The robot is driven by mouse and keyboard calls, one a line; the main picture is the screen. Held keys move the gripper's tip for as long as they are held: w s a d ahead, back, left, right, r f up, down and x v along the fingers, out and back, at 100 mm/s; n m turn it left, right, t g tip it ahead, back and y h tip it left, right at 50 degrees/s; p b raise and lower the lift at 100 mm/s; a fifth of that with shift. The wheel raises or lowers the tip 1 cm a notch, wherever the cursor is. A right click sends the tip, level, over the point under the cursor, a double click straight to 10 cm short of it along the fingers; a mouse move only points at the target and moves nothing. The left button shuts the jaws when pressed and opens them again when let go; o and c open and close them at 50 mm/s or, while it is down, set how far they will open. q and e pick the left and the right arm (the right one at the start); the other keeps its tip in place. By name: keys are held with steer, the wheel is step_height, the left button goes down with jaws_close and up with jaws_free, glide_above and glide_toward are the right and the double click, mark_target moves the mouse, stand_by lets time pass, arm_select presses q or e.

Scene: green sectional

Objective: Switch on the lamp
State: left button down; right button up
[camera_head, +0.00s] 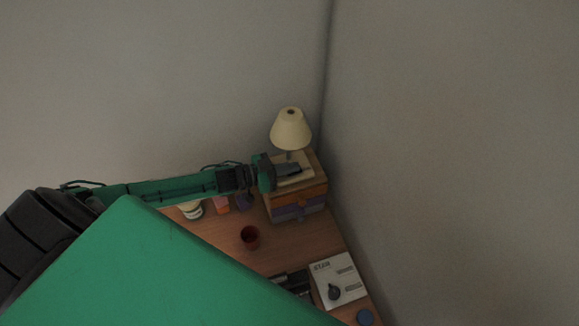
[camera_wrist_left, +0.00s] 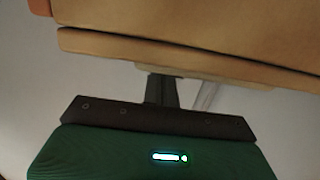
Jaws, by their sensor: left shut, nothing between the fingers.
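The lamp (camera_head: 291,131) has a cream conical shade on a thin stem. It stands on top of a small wooden drawer box (camera_head: 312,191) near the wall corner, and no glow shows in its shade. My left gripper (camera_head: 299,170) is shut and empty, at the lamp's base just below the shade. In the left wrist view, the dark fingers (camera_wrist_left: 162,92) are together, close to tan slab-like surfaces (camera_wrist_left: 190,52); I cannot tell whether they touch. No switch can be made out.
The wooden table (camera_head: 285,240) carries a red cup (camera_head: 250,237), a white booklet (camera_head: 337,279) and a blue round object (camera_head: 365,317). Small containers (camera_head: 191,210) stand below my left arm. Walls close in behind and to the right.

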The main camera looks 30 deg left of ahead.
arm_select(q)
steer(key=shift+w+d+f+b, duration=0.15)
steer(key=shift+w+f+b, duration=0.05)
steer(key=shift+f+b, duration=0.25)
steer(key=shift+r, duration=0.2)
steer(key=shift+r+p, duration=0.45)
steer(key=shift+p, duration=0.05)
steer(key=r+p, duration=0.3)
steer(key=shift+w+d+r, duration=0.2)
steer(key=shift+w+r, duration=0.1)
steer(key=shift+s+a+f+b, duration=0.3)
steer(key=shift+s+a+b, duration=0.25)
steer(key=shift+b, duration=0.2)
steer(key=s+a+r+b, duration=0.2)
steer(key=s+a+r, duration=0.1)
steer(key=s+a, duration=0.2)
steer(key=shift+s+r, duration=0.35)
steer(key=shift+s, duration=0.1)
